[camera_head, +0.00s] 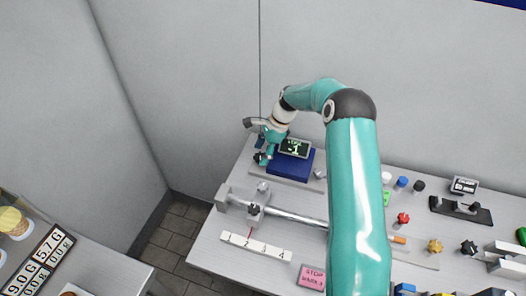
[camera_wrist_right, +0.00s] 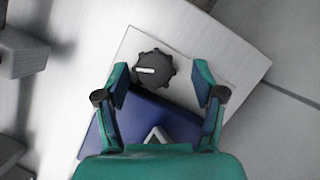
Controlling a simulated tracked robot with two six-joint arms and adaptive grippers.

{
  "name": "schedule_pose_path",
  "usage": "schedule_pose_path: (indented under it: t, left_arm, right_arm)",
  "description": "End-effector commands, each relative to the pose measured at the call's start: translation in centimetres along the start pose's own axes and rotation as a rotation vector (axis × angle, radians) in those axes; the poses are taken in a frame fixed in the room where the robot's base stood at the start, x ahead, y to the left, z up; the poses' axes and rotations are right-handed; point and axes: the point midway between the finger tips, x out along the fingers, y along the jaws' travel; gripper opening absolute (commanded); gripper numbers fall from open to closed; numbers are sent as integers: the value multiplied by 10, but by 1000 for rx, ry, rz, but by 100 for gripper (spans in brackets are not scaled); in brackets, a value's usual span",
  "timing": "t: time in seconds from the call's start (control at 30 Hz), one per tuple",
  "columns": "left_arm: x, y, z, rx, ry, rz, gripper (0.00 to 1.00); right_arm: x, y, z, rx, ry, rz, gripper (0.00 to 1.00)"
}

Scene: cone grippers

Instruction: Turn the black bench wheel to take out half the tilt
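The black bench wheel (camera_wrist_right: 153,68) is a lobed knob with a white pointer mark; in the right wrist view the mark points left. It sits on a pale plate (camera_wrist_right: 215,55) beside a blue block (camera_wrist_right: 150,120). My right gripper (camera_wrist_right: 161,72) is open, with one finger on each side of the wheel and gaps between. In the head view my right gripper (camera_head: 265,153) is at the far left of the bench and mostly covers the wheel. A small display (camera_head: 294,148) on the blue block (camera_head: 292,165) reads -1. My left gripper is not in view.
A metal rail (camera_head: 295,216) with a slider and a numbered white strip (camera_head: 256,246) lies nearer on the bench. Coloured knobs (camera_head: 403,218) and a black fixture (camera_head: 460,211) stand to the right. My right arm hides the bench's middle.

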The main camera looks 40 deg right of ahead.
Motion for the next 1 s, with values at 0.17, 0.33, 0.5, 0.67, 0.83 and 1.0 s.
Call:
schedule_pose_path:
  t: [0.17, 0.33, 0.5, 0.67, 0.83, 1.0]
  left_arm:
    - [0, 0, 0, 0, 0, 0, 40]
    - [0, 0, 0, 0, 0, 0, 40]
    - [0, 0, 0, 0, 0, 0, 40]
    - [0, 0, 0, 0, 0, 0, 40]
    - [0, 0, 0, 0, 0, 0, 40]
    - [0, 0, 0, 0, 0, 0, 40]
  right_arm:
    - [1, 2, 0, 0, 0, 7, 70]
    - [-9, 1, 0, 0, 0, 6, 70]
    - [-32, 0, 0, 0, 1, 3, 70]
    - [-55, -1, 1, 1, 1, 1, 70]
    - [-72, -2, 1, 1, 1, 2, 70]
    - [-78, -2, 1, 1, 1, 3, 70]
